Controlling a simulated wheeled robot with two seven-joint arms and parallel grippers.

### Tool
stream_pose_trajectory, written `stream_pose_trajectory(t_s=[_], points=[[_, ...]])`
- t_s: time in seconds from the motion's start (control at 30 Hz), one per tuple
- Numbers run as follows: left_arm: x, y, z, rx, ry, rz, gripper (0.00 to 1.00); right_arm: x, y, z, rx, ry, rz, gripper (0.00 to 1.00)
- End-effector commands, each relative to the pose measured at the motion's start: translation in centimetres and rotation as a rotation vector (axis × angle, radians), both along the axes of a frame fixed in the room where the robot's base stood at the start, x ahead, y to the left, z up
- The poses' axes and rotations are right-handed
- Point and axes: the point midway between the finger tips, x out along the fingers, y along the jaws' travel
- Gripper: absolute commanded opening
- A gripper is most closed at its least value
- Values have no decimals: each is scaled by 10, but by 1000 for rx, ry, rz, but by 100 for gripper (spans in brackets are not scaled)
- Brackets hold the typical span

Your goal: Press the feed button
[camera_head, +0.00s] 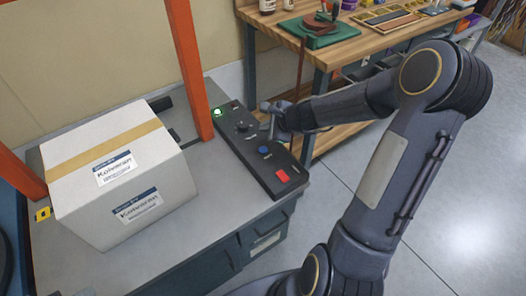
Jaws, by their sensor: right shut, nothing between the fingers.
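A black control panel (255,158) lies along the right side of the grey bench. It carries a lit green button (217,112), a dark knob (242,126), a blue round button (264,150) and a red square (283,175). Any labels are too small to read, so I cannot tell which one is the feed button. My right gripper (268,121) is shut and empty, beside the panel's right edge, near the dark knob and the blue button. Whether it touches the panel is unclear. My left gripper is not in view.
A taped white box (120,170) sits on the grey bench (210,240) left of the panel, beside an orange post (188,65). A wooden workbench (350,45) with tools stands behind. Open grey floor (455,180) lies at the right.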

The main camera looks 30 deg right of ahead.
Motion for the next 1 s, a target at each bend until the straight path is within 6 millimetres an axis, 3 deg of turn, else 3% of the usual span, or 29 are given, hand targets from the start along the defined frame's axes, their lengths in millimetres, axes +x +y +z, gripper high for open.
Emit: stream_pose_trajectory(t_s=[0.03,0.43,1.0], points=[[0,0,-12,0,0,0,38,0,0,-13,1,1,0,0],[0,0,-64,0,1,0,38,0,0,-66,0,-1,1,0],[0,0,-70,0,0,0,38,0,0,-71,-1,0,1,0]])
